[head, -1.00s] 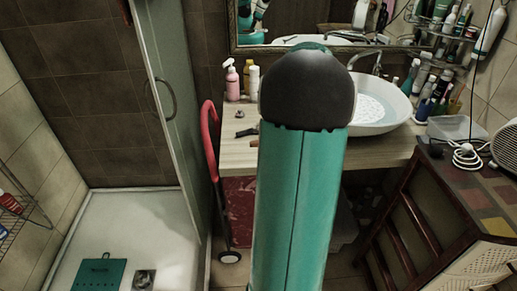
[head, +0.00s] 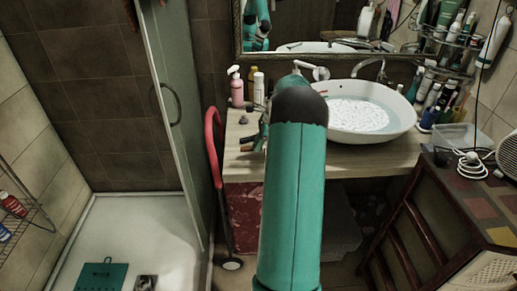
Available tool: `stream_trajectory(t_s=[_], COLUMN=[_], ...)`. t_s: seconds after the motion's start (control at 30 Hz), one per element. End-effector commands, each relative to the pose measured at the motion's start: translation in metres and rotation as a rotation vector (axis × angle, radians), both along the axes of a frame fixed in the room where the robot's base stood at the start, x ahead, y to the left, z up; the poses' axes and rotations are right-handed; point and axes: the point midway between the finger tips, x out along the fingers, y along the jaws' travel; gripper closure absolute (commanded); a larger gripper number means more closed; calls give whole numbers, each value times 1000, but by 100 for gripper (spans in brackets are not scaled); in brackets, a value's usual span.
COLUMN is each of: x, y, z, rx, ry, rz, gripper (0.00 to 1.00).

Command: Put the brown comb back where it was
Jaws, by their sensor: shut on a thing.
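My arm rises through the middle of the head view and bends left over the wooden counter (head: 395,157). My gripper (head: 258,141) is small and partly hidden behind my arm, low over the left part of the counter. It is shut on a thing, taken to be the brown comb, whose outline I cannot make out. Small dark items show close to the gripper on the countertop. I cannot tell whether the held thing touches the counter.
A pink pump bottle (head: 237,88) and other bottles stand behind the gripper. The white basin (head: 398,128) is to its right. A red-framed folded cart (head: 213,135) stands at the counter's left end, beside the glass shower door (head: 178,130). A mirror is behind.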

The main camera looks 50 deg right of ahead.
Motion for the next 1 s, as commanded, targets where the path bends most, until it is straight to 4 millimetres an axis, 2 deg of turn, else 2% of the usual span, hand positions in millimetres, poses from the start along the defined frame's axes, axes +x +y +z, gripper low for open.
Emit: stream_trajectory(t_s=[0.03,0.13,0.47,0.5,0.6,0.87,1.0], x=[-1,-2,-1,-1,-1,-1,-3], y=[0,0,1,1,1,1,-1], z=[-10,-22,-26,-26,-26,-26,-20], rx=[4,3,1,1,1,1,0], ry=[2,2,1,1,1,1,0], rz=[-1,-1,0,0,0,0,-1], gripper=[100,100,100,79,59,59,59])
